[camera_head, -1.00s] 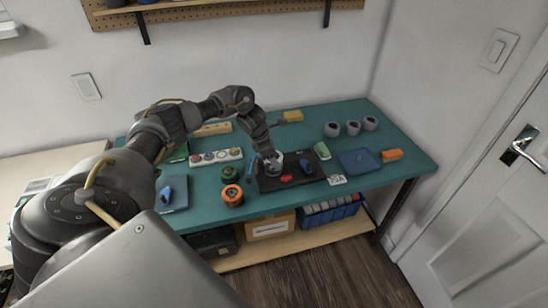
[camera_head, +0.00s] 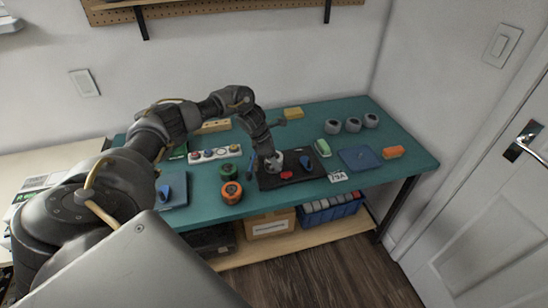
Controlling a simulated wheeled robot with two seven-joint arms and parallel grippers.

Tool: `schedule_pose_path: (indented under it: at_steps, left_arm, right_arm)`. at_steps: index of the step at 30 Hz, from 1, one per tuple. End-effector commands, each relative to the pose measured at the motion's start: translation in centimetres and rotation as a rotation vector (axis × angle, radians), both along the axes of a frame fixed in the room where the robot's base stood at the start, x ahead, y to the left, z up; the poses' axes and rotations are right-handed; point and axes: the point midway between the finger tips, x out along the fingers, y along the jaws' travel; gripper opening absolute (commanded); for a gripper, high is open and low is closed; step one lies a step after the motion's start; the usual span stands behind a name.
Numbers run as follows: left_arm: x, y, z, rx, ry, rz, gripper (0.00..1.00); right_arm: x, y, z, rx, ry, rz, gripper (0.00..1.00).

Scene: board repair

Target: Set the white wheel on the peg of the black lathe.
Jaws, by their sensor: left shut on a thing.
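The black lathe (camera_head: 270,184) is a flat dark base near the middle of the teal table, with a red part and a blue part on it. My left gripper (camera_head: 271,159) points down over the left part of the lathe. It is shut on the white wheel (camera_head: 277,161), which shows as a small pale shape at the fingertips. The wheel is at or just above the lathe; I cannot tell whether it touches. The peg is hidden behind the wheel and gripper. My right gripper is not in view.
Orange (camera_head: 232,192) and green (camera_head: 229,172) spools stand left of the lathe. A white strip with colored knobs (camera_head: 215,153) lies behind them. Several grey cylinders (camera_head: 353,126) stand at the back right.

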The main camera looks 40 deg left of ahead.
Motion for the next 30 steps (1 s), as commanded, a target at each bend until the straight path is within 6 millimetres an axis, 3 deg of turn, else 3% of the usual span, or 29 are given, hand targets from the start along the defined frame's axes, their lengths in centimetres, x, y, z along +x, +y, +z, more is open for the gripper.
schedule_pose_path:
  at_steps: [30]
  left_arm:
    - [0.04, -0.01, -0.11, 0.0, -0.001, 0.0, 0.34]
  right_arm:
    - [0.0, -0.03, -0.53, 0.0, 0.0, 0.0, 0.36]
